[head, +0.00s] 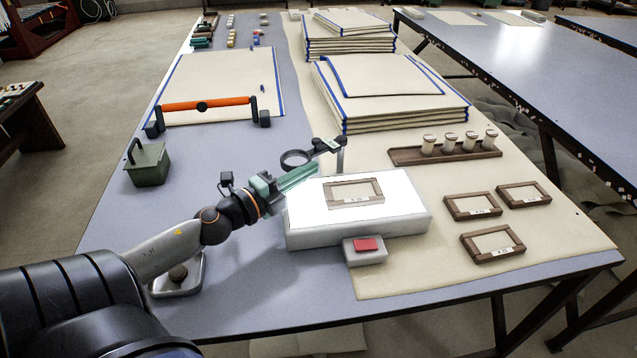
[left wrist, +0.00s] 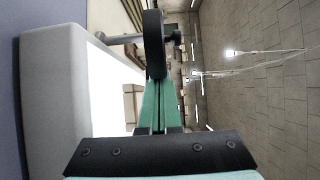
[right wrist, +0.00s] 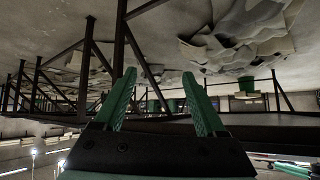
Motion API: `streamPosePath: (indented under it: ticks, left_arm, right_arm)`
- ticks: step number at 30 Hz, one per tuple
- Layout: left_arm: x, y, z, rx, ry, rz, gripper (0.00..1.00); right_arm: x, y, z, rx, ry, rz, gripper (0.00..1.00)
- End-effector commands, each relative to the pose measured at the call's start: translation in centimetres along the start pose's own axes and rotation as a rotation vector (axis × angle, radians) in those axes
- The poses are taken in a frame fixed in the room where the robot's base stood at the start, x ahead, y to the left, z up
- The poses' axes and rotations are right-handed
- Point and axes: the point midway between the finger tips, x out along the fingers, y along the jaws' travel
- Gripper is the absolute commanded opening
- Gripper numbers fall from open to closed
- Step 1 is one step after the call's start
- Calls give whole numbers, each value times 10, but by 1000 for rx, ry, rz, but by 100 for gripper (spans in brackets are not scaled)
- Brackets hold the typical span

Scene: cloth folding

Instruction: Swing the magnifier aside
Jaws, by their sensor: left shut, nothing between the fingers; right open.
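The magnifier (head: 284,160), a dark round ring on a jointed arm, is held by a metal post (head: 340,157) at the back of the white light box (head: 405,205). Its ring is off the box's back left corner. My left gripper (head: 314,168) is shut and empty, its teal fingers just in front of the ring. In the left wrist view the magnifier (left wrist: 153,45) shows edge-on at the fingertips (left wrist: 158,82); I cannot tell whether they touch. A wooden frame (head: 332,201) lies on the box. My right gripper (right wrist: 157,75) is open and empty, outside the head view.
A small box with a red pad (head: 366,245) stands in front of the light box. Several wooden frames (head: 493,242) and a rack of jars (head: 410,156) are to the right. Cloth stacks (head: 400,110) are behind. A green bin (head: 148,165) and orange-handled bar (head: 205,104) are left.

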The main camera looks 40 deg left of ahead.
Motion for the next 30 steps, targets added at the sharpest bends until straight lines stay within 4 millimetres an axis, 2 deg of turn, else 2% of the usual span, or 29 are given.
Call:
streamPosePath:
  ticks: [4, 10, 15, 21, 30]
  left_arm:
    - [-2, 1, 14, 0, 85, -2, 0]
    - [-3, -1, 27, 0, 82, -1, 0]
    - [-2, -2, 38, 1, 81, -2, 0]
    - [-2, -1, 45, 0, 80, -1, 0]
    - [-2, -1, 50, 3, 71, -2, 0]
  right_arm:
    - [1, 4, 9, -6, -12, 6, 73]
    - [-3, 6, -10, -25, 48, 11, 73]
    - [-3, 5, -4, -15, 17, 5, 73]
    - [-1, 2, 5, -9, -12, 1, 73]
    - [0, -1, 4, 0, -8, -3, 73]
